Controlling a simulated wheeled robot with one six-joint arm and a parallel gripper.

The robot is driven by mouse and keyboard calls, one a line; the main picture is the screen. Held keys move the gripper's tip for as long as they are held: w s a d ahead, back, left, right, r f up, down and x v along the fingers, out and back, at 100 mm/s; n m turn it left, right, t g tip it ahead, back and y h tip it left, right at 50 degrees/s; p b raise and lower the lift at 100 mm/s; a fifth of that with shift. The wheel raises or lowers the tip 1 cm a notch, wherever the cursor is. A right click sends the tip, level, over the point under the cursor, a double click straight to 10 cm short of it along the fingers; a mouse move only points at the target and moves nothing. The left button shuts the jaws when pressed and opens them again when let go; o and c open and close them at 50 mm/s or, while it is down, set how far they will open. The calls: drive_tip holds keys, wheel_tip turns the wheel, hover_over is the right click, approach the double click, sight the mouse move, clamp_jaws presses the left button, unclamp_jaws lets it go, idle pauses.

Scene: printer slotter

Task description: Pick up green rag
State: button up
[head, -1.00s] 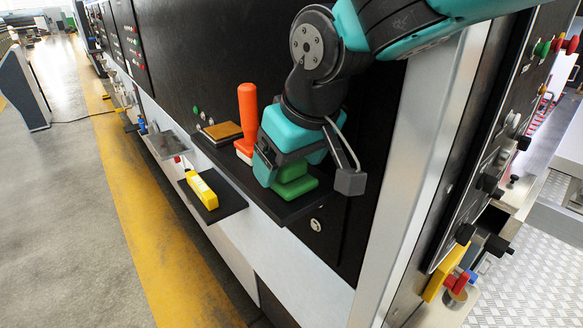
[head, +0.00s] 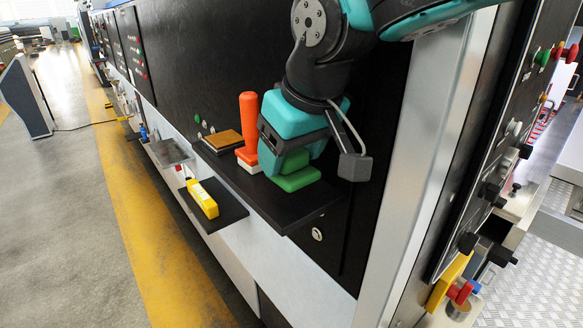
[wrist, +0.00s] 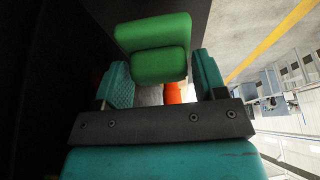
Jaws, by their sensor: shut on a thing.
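The green rag (head: 298,180) is a thick folded block over the right part of the black shelf (head: 290,217). My gripper (head: 293,160) is teal and dark grey, points down, and is shut on the rag. The rag seems to be slightly above the shelf, but the gap is hard to see. In the wrist view the rag (wrist: 160,65) shows as two green layers between the finger tips (wrist: 161,78). The fingers hide part of its upper side in the head view.
An orange bottle-shaped thing (head: 249,125) on a white base stands close left of my gripper. A brown-topped block (head: 222,140) lies beyond it. A yellow tool (head: 203,199) lies on a lower black shelf (head: 228,212). The black machine wall is close behind.

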wheel_tip(320, 180, up, 25)
drive_tip(key=p, duration=0.4)
drive_tip(key=shift+r, duration=0.15)
